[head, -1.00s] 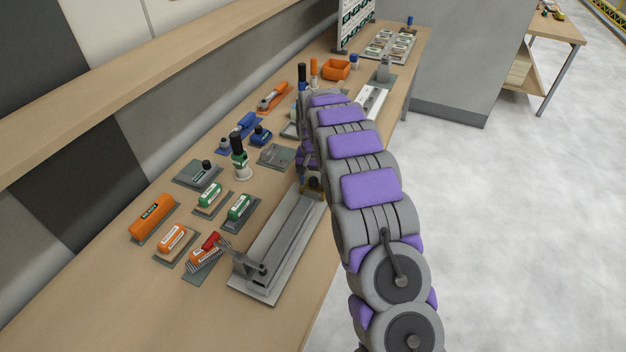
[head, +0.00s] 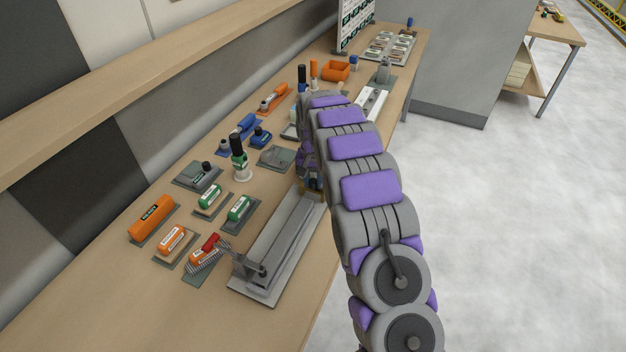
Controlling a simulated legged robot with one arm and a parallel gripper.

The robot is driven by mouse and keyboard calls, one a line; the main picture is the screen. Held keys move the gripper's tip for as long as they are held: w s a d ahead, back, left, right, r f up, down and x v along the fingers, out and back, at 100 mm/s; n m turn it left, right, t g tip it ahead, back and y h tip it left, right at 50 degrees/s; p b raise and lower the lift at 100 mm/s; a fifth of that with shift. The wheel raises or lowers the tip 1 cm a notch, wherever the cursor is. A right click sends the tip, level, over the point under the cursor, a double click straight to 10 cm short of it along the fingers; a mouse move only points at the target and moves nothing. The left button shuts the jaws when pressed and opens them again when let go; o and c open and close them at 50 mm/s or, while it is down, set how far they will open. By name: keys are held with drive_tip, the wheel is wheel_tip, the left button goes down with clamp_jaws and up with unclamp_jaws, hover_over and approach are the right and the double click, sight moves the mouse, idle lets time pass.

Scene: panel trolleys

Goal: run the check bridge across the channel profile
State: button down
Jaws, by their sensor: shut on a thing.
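The channel profile (head: 283,236) is a long grey metal piece on a flat grey base plate near the bench's front edge. My arm comes from the lower right and bends down over the far end of the profile. My gripper (head: 311,183) is there, mostly hidden behind my arm. It is shut on a small brass-coloured piece (head: 313,194), which seems to be the check bridge. The piece is at the profile's far end; whether it touches the profile cannot be told.
Left of the profile, several tools lie on grey pads, among them orange blocks (head: 152,218), green-labelled blocks (head: 239,208) and a black-topped tool (head: 239,158). An orange bin (head: 336,70) stands farther back. A shelf (head: 150,80) runs above the bench's left side.

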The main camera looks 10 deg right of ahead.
drive_tip(key=shift+a, duration=0.1)
drive_tip(key=s+a+p, duration=0.1)
drive_tip(key=s+a, duration=0.3)
drive_tip(key=s, duration=0.2)
drive_tip(key=s+a+p, duration=0.2)
drive_tip(key=s+a, duration=0.3)
drive_tip(key=s, duration=0.2)
drive_tip(key=s+a+p, duration=0.1)
drive_tip(key=s+a, duration=0.3)
drive_tip(key=s, duration=0.2)
drive_tip(key=shift+s+a+p, duration=0.2)
drive_tip(key=shift+p, duration=0.1)
drive_tip(key=c, duration=0.8)
unclamp_jaws()
drive_tip(key=shift+a, duration=0.1)
wheel_tip(320, 180, up, 17)
drive_tip(key=p, duration=0.2)
drive_tip(key=shift+r+p, duration=0.15)
drive_tip(key=shift+p, duration=0.25)
